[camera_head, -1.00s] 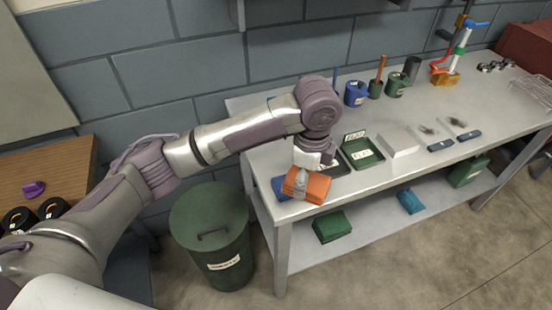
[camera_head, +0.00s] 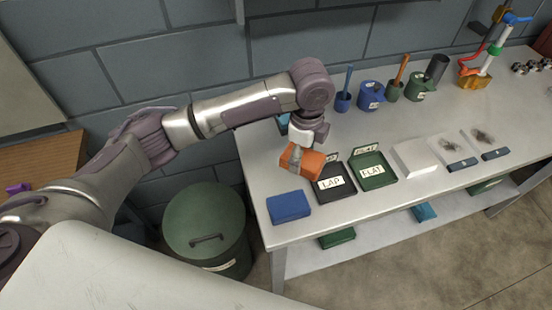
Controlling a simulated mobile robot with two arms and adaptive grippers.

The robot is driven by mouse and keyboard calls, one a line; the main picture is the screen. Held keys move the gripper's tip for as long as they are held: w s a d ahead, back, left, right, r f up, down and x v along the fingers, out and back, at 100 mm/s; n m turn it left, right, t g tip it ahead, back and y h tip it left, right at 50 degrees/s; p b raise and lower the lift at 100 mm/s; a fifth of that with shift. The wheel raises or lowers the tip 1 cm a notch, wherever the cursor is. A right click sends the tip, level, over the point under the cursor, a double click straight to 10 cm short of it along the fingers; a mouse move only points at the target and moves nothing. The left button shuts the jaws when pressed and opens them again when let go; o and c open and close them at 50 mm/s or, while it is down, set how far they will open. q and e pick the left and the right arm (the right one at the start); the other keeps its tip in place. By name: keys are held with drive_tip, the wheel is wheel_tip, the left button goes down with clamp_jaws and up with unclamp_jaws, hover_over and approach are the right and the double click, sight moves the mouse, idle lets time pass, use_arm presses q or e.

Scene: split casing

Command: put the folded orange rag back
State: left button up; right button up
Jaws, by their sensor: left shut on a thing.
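The folded orange rag (camera_head: 303,162) is held in my left gripper (camera_head: 300,155) above the left part of the grey workbench (camera_head: 262,180). The gripper is shut on it, and the rag looks tilted. It hangs just left of and behind the black tray marked LAP (camera_head: 334,187). A folded blue cloth (camera_head: 288,206) lies flat on the bench nearer the front left corner. My right gripper is not in view.
A green tray marked FLAT (camera_head: 373,170) and a white block (camera_head: 415,157) stand right of the black tray. Blue and green cups (camera_head: 370,95) stand at the back. A lidded green bin (camera_head: 206,228) stands on the floor left of the bench.

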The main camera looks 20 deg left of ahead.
sight(284, 154)
use_arm(q)
drive_tip(key=a, duration=0.1)
drive_tip(key=a+f, duration=0.1)
drive_tip(key=a, duration=0.1)
drive_tip(key=a+f+p, duration=0.1)
drive_tip(key=shift+a, duration=0.25)
drive_tip(key=shift+w+a+f, duration=0.25)
drive_tip(key=shift+a+f, duration=0.2)
drive_tip(key=shift+a, duration=0.15)
drive_tip(key=shift+w+a+f, duration=0.25)
drive_tip(key=shift+a+f, duration=0.2)
drive_tip(key=shift+a, duration=0.15)
drive_tip(key=shift+w+a+f+p, duration=0.15)
drive_tip(key=shift+a+f+p, duration=0.05)
drive_tip(key=shift+f+p, duration=0.1)
wheel_tip(284, 154, down, 4)
drive_tip(key=shift+r+p, duration=0.2)
drive_tip(key=shift+p, duration=0.4)
drive_tip(key=shift+a+f, duration=0.1)
drive_tip(key=shift+f, duration=0.1)
drive_tip(key=o, duration=1)
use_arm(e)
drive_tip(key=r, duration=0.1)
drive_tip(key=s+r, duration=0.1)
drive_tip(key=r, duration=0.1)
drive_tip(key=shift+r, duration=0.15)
use_arm(q)
drive_tip(key=shift+r, duration=0.1)
